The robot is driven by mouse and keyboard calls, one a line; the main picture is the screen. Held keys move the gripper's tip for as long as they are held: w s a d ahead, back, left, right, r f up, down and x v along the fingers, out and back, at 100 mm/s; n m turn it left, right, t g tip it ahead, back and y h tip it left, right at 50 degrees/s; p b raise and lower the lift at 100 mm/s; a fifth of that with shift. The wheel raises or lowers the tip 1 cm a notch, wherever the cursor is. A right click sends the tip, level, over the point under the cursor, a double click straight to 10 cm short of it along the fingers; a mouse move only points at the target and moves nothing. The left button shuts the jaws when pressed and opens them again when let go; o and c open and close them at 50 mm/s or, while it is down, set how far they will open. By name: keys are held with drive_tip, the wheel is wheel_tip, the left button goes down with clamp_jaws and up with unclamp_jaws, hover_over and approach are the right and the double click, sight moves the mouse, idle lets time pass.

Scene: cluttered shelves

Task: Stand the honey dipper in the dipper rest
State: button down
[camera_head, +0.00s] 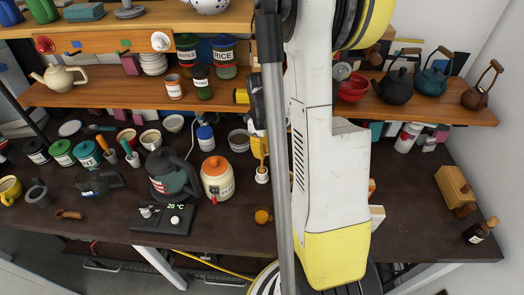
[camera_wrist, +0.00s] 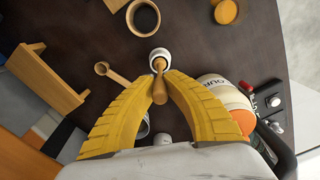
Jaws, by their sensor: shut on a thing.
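The honey dipper (camera_head: 262,160) is light wood and looks upright in the head view. It also shows in the wrist view (camera_wrist: 159,88), between the fingertips. My gripper (camera_wrist: 160,78) has two yellow ribbed fingers, closed on the dipper. In the head view my gripper (camera_head: 259,143) is partly hidden by my arm. The dipper rest (camera_head: 262,177) is a small white cup on the dark counter, also seen in the wrist view (camera_wrist: 160,54). The dipper's lower end is at the rest's mouth; I cannot tell how deep it sits inside.
A cream jar with an orange lid (camera_head: 217,180) stands left of the rest, beside a dark kettle (camera_head: 170,172). A small orange-brown item (camera_head: 263,215) lies nearer the counter's front. A shelf (camera_head: 130,95) runs behind.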

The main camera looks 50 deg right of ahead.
drive_tip(key=shift+f, duration=0.4)
drive_tip(key=c, duration=1.5)
unclamp_jaws()
drive_tip(key=shift+o, duration=0.2)
drive_tip(key=shift+r, duration=0.1)
wheel_tip(320, 180, up, 12)
drive_tip(key=shift+f, duration=0.1)
